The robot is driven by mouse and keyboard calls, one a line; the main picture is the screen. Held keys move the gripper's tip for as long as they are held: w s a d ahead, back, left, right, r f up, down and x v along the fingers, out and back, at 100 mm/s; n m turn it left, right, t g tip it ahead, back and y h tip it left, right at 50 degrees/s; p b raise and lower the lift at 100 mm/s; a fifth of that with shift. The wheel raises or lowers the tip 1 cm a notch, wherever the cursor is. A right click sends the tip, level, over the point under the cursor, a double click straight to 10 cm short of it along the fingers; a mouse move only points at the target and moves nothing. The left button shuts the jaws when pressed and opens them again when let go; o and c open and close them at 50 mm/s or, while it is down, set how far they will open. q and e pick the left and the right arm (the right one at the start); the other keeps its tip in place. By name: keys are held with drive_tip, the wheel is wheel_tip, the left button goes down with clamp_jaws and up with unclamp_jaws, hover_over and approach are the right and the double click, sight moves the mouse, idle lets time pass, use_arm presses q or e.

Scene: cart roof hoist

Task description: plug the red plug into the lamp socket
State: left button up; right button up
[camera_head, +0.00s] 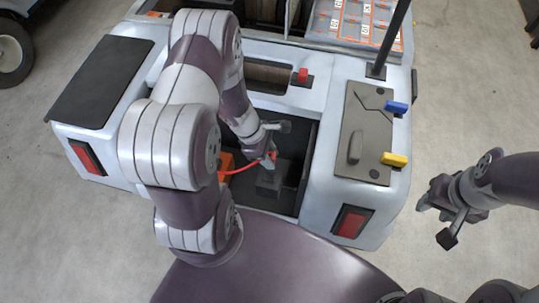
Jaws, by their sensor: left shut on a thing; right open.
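My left gripper (268,157) reaches down into the dark recess at the back of the white cart (322,150). It is shut on the red plug (273,156), of which only a small red part shows at the fingertips. A red cable (240,171) curves from the plug to the left, by an orange part (225,164), and dips behind my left arm. A dark grey block (270,184) stands in the recess just below the gripper; I cannot tell whether it is the lamp socket. My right gripper (436,222) is open and empty, right of the cart over the floor.
The cart's right panel has a blue lever (397,107), a yellow lever (394,159) and a grey handle (355,147). A red switch (302,75) sits behind the recess. A dark post (391,38) rises at the back right. The floor at right is clear.

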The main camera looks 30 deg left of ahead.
use_arm(q)
drive_tip(key=shift+f+b, duration=0.55)
drive_tip(key=shift+f, duration=0.2)
wheel_tip(320, 180, down, 4)
drive_tip(key=b, duration=0.4)
drive_tip(key=shift+f, duration=0.15)
drive_tip(key=shift+f, duration=0.2)
idle(0.5)
drive_tip(key=shift+f+b, duration=0.3)
drive_tip(key=shift+b, duration=0.1)
drive_tip(key=shift+f+b, duration=1)
drive_tip(key=shift+f, duration=0.15)
drive_tip(key=o, duration=1.1)
drive_tip(key=shift+r, duration=0.1)
